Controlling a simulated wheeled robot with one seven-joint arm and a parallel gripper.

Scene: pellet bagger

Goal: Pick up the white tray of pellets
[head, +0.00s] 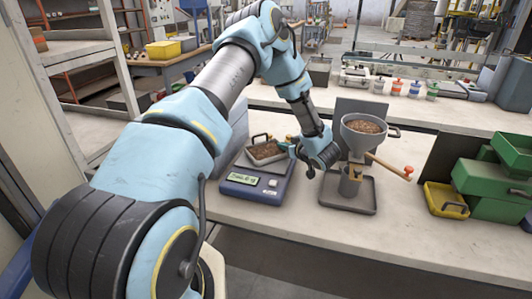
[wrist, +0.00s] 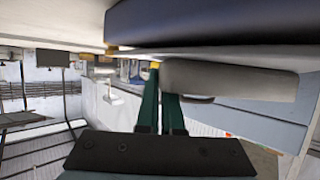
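My gripper (head: 288,147) is at the tray's right side, reaching in from the right. In the wrist view the two dark green fingers (wrist: 160,85) lie close together with a narrow gap. A pale grey block, which looks like the tray (wrist: 235,80), overlaps their tips on the right. Whether the fingers have hold of a handle is hidden.
A hopper of pellets (head: 362,127) on a stand with an orange-knobbed lever (head: 407,172) stands just right of my gripper. Green bins (head: 495,180) and a yellow tray (head: 446,200) are farther right. The bench front is clear.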

